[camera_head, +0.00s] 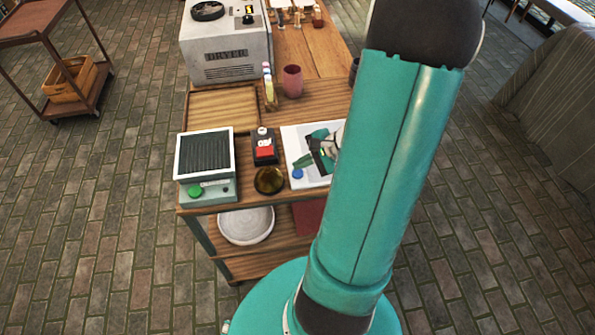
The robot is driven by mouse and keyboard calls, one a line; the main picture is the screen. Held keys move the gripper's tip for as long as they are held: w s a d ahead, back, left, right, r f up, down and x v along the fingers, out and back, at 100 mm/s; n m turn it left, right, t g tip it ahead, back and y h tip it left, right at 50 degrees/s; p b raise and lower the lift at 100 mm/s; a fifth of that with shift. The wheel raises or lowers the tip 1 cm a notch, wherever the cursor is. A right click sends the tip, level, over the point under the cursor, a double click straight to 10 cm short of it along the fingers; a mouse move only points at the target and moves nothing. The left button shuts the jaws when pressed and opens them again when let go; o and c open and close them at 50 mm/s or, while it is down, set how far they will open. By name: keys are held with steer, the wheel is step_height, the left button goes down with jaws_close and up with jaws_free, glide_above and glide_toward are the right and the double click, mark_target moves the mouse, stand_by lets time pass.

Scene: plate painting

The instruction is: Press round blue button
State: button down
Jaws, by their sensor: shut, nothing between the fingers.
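The round blue button (297,173) sits at the front left corner of a white square panel (294,142) on the wooden table. My gripper (301,161) is small in view, teal and dark, over the left part of this panel. It is shut and empty. Its tip shows just above the blue button in the picture, and I cannot tell its height over the panel. My arm hides the right side of the panel.
Left of the panel are a red-and-black switch box (265,148), a dark amber bowl (269,181) and a grilled device (206,155) with a green button (195,191). A pink cup (292,81) and a bottle (269,90) stand behind. A wooden tray (222,91) lies back left.

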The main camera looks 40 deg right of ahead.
mark_target(302, 172)
steer(key=shift+f, duration=0.35)
steer(key=shift+f, duration=0.45)
stand_by(0.6)
steer(key=shift+r, duration=0.9)
step_height(302, 172, up, 6)
stand_by(0.6)
